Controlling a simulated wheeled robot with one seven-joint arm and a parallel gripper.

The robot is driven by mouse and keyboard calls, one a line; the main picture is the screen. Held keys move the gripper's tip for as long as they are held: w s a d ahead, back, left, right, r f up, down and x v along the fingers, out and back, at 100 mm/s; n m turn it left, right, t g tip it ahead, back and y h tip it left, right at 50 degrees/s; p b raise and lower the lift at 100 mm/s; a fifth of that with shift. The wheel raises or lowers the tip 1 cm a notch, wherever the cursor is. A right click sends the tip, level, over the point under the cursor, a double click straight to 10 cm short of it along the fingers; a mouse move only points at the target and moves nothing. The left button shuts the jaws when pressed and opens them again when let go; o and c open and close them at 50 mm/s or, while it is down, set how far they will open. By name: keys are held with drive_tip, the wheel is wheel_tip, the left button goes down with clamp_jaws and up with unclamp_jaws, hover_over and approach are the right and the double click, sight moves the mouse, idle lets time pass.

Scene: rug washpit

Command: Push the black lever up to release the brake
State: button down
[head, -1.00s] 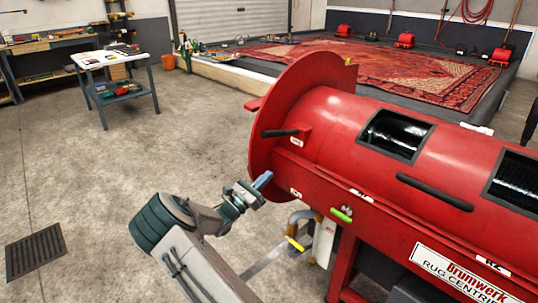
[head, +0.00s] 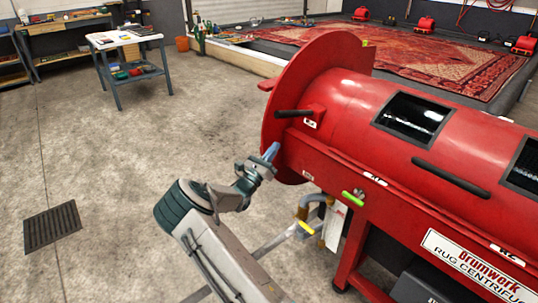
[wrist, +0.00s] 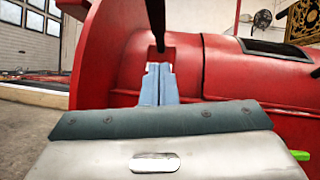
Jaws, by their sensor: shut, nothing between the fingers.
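The black lever (head: 294,113) sticks out from a red bracket beside the round end flange of the red rug centrifuge (head: 345,90). In the head view it lies close to level. In the wrist view the lever (wrist: 155,22) runs from a recess in the red housing up past the top edge. My gripper (head: 271,152) is shut and empty, its blue fingers tilted upward below the lever. In the wrist view the fingertips (wrist: 158,70) are just under the lever's base. A gap shows in the head view; I cannot tell its depth.
A green-handled valve (head: 352,198) and a yellow-handled pipe (head: 306,227) sit low on the machine's front. A second black bar (head: 450,178) is on the drum cover. A floor drain (head: 52,226) lies at left.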

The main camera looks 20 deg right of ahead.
approach(296, 114)
drive_tip(key=w+d+f, duration=0.2)
drive_tip(key=shift+w+r, duration=0.15)
drive_tip(key=shift+r, duration=0.8)
drive_tip(key=shift+w+r, duration=0.15)
drive_tip(key=shift+r, duration=0.8)
drive_tip(key=shift+a, duration=0.1)
